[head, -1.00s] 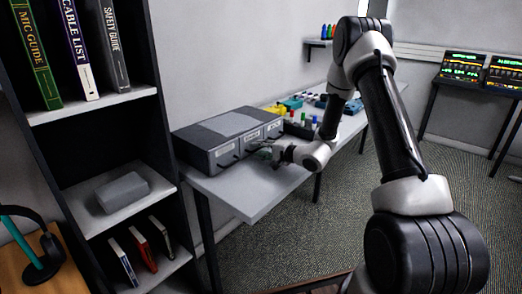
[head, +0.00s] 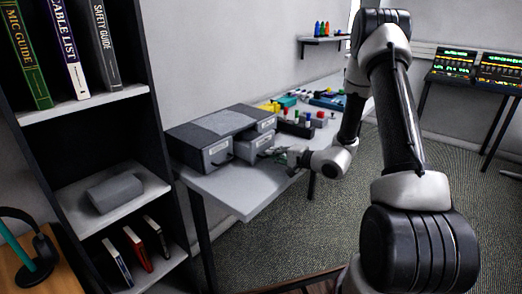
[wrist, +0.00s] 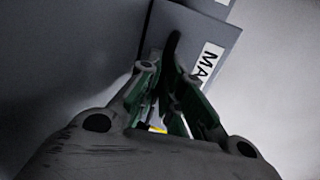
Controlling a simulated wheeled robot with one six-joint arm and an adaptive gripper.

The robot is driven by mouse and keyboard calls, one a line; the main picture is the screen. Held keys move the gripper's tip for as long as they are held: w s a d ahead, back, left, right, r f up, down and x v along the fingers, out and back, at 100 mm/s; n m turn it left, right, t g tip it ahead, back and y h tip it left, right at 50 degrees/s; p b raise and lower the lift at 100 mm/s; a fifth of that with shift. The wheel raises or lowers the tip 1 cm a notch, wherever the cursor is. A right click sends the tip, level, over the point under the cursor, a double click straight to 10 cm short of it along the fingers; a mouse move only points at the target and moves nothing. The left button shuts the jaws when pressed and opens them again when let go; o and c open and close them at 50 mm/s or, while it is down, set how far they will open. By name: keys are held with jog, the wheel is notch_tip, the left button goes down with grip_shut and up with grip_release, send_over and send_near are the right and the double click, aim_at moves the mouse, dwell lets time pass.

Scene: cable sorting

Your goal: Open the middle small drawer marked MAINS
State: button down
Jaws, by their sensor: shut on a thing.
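The grey drawer unit (head: 195,132) stands on the table in the head view, with labelled small drawers along its front. The middle drawer (head: 256,147) sticks out past its neighbours. In the wrist view, its front (wrist: 188,25) carries a white label (wrist: 208,62) of which "MA" shows. A dark handle (wrist: 172,45) stands out from that front. My gripper (head: 275,152) is at this front, its green-lined fingers (wrist: 170,88) closed on the handle. The handle's lower part is hidden between the fingers. The drawer's inside cannot be seen.
The left drawer (head: 217,153) and the right drawer (head: 266,125) are flush with the unit. Coloured connectors and boxes lie farther along the table (head: 240,190). A dark bookshelf (head: 165,95) stands at the left. Open floor lies right of the table.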

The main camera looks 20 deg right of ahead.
jog(key=v, duration=0.3)
jog(key=f+v, duration=0.1)
jog(key=v, duration=0.3)
jog(key=shift+s+d+f, duration=0.1)
jog(key=shift+s+f, duration=0.05)
jog(key=shift+f, duration=0.1)
jog(key=c, duration=1.6)
grip_release()
jog(key=shift+o, duration=0.2)
jog(key=v, duration=1.2)
